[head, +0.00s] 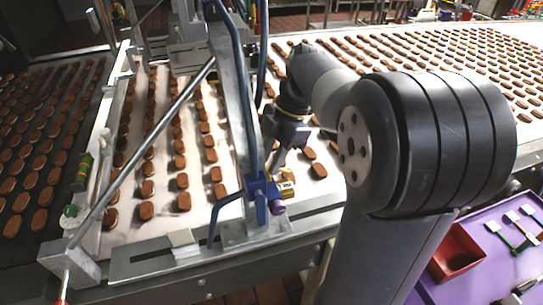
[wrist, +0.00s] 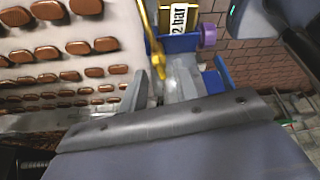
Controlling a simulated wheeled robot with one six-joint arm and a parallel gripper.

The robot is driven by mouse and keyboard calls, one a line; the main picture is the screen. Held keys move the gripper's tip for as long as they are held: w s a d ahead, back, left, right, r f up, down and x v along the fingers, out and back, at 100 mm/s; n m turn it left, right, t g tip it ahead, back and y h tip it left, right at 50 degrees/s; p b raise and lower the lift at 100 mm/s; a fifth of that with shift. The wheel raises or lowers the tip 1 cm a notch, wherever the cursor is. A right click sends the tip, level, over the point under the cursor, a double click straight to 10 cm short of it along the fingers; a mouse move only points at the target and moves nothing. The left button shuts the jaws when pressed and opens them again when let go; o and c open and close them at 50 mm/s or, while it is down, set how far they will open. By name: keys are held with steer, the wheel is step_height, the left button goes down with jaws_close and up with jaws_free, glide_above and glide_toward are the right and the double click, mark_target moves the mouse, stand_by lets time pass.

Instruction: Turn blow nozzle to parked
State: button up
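A blue valve block (head: 262,188) sits on the metal post beside the conveyor, with a brass-coloured part (head: 287,188) and a purple knob (head: 278,207). In the wrist view the blue block (wrist: 180,43) carries a "2 bar" label (wrist: 179,20) and the purple knob (wrist: 208,35). A thin yellow piece (wrist: 152,45), perhaps the blow nozzle, runs down toward my fingers. I cannot tell for sure which part is the nozzle. My gripper (wrist: 160,88) has its fingers apart, close to the yellow tip; contact is unclear. In the head view my gripper (head: 281,158) is just above the brass part, partly hidden by my arm.
Rows of brown biscuits lie on the pale conveyor (head: 160,222). A slanted metal rod (head: 145,150) crosses at left. Blue hoses (head: 238,80) run along the post. A purple tray (head: 485,225) with small tools is at lower right.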

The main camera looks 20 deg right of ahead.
steer(key=shift+o, duration=0.6)
steer(key=v, duration=1)
steer(key=shift+d+r, duration=0.2)
steer(key=shift+r, duration=0.15)
steer(key=shift+c, duration=0.3)
